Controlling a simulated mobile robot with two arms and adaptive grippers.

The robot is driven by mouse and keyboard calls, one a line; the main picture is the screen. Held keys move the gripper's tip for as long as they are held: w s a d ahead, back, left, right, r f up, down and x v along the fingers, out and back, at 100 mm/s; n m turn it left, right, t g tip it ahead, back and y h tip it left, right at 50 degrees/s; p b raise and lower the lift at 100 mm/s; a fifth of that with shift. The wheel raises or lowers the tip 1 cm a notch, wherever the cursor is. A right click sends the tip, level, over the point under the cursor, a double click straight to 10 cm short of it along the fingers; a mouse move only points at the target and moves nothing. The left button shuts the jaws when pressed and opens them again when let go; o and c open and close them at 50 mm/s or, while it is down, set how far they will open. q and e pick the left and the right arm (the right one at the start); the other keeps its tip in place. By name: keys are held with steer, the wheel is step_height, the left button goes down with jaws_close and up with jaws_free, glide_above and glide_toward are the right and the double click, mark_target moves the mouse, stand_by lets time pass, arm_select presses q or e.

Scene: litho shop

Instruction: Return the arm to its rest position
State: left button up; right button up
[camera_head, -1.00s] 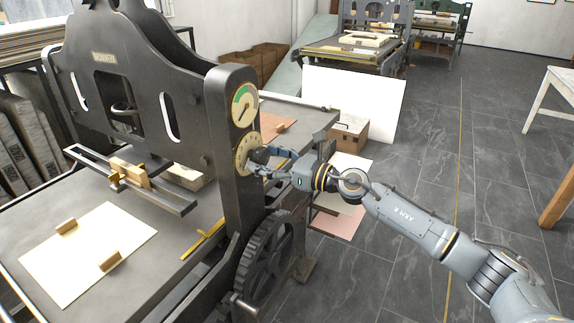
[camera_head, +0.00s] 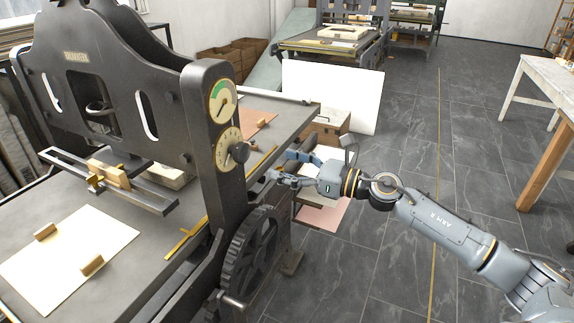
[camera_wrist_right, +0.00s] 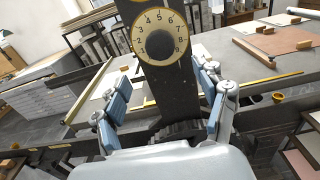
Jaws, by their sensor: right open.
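My right gripper (camera_head: 281,170) is open and empty, to the right of the press's dark upright in the head view. Its two blue-padded fingers stand spread apart in the right wrist view (camera_wrist_right: 163,98). The black knob (camera_head: 239,152) on the numbered dial (camera_head: 228,148) is clear of the fingers, with a gap between them. In the wrist view the numbered dial (camera_wrist_right: 160,37) shows ahead, above the space between the fingers. My left gripper is not in view.
The press (camera_head: 118,60) with its large gear wheel (camera_head: 250,255) stands close at the left of my right arm. A wooden box (camera_head: 329,124) and a white board (camera_head: 345,97) stand behind the gripper. A white table (camera_head: 548,85) is at the far right. The floor between is open.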

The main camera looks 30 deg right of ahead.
steer(key=w+d+f+m+t+h+p, duration=0.1)
steer(key=d+f+m+h, duration=0.35)
steer(key=f+m, duration=0.55)
steer(key=w+d+f+m+h+p, duration=0.1)
steer(key=d+f+m+h, duration=0.35)
steer(key=f, duration=0.75)
steer(key=s+d+f+m+g+h, duration=0.1)
steer(key=s+f+m, duration=0.4)
steer(key=f, duration=0.4)
steer(key=s+d+f+m+g+h, duration=0.1)
steer(key=s+f+m+g, duration=0.15)
steer(key=f+m, duration=0.45)
steer(key=s+a+f+m+g+p, duration=0.1)
steer(key=s+a+f+m+g, duration=0.2)
steer(key=s+f, duration=0.6)
steer(key=s+a+f+m+g+p, duration=0.15)
steer(key=s+f+m, duration=0.25)
steer(key=s+f, duration=0.5)
steer(key=s+a+f+m+g, duration=0.35)
steer(key=s+f, duration=0.25)
steer(key=s, duration=0.6)
steer(key=s+a+f+m+g, duration=0.1)
steer(key=s+a+f+m, duration=0.1)
steer(key=s, duration=0.5)
steer(key=s+a+f+m+g, duration=0.1)
steer(key=s+a+m, duration=0.1)
steer(key=s+a, duration=0.3)
steer(key=s, duration=0.3)
steer(key=shift+s+f+g, duration=0.25)
steer(key=shift+f+g, duration=0.1)
